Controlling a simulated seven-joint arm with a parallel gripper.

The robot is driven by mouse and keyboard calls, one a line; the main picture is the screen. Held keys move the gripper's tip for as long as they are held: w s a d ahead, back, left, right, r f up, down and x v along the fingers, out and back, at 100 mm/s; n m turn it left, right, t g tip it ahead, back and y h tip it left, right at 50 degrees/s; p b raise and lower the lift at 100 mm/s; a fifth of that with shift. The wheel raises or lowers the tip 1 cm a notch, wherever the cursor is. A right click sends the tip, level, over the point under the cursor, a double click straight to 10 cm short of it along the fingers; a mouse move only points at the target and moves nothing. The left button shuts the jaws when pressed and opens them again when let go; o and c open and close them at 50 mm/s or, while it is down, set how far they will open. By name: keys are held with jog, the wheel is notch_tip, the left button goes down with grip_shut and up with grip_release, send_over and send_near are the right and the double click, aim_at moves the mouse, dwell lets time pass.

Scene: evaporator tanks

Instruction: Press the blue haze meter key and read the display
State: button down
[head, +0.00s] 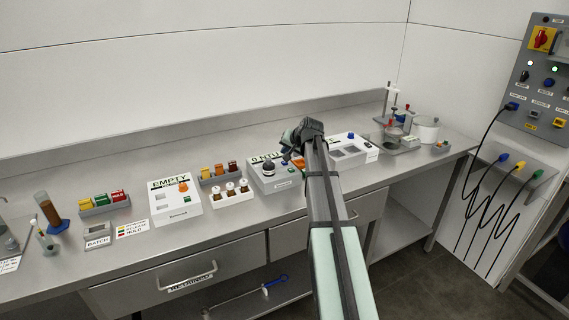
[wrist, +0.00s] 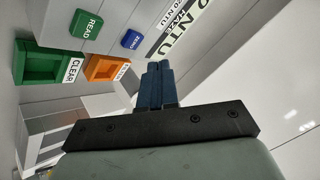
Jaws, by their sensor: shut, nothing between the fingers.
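The haze meter (head: 267,186) is a white box on the bench, left of my gripper. Its display (wrist: 180,40) shows large text ending in "0 NTU"; the start is cut off in the wrist view. In the head view, "0 NTU" is legible, partly hidden by my arm. The blue key (wrist: 131,39) sits on the panel beside a green READ key (wrist: 86,24); its small label is hard to read. My gripper (wrist: 158,66) is shut and empty, apart from the blue key in the picture. In the head view my gripper (head: 302,133) is at the meter's back right; its fingertips are unclear.
A green CLEAR bin (wrist: 27,61) and an orange bin (wrist: 107,68) are near the keys. A white EMPTY box (head: 172,210) and a rack of white-capped vials (head: 233,197) stand left; another white instrument (head: 343,154) stands right.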

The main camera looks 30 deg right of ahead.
jog(key=shift+r, duration=1.65)
